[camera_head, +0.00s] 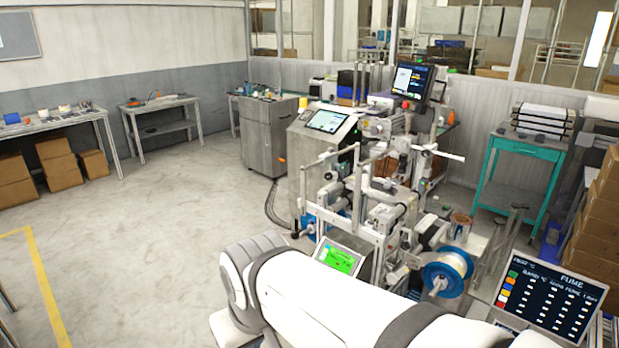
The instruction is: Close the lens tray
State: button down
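I cannot make out a lens tray in this view. A tall film machine (385,205) with rollers and a metal frame stands at the centre right. A blue-flanged reel (432,273) with a pale roll is mounted low on its front. My own white arm crosses the bottom of the picture and hides the machine's lower front. My gripper is out of view.
A small green screen (338,259) and a dark "FUME" display (551,298) stand near my arm. A teal table (527,149) and stacked boxes (595,225) are at the right. Benches (60,124) line the left wall. The left floor (160,240) is clear.

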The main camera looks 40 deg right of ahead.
aim_at(388, 184)
jog(key=z, duration=0.65)
jog(key=i, duration=1.2)
jog(key=z, duration=1.05)
jog(key=i, duration=0.4)
jog(key=z, duration=0.1)
jog(key=k, duration=0.75)
jog(key=z, duration=0.2)
jog(key=i, duration=0.75)
jog(key=u, duration=0.05)
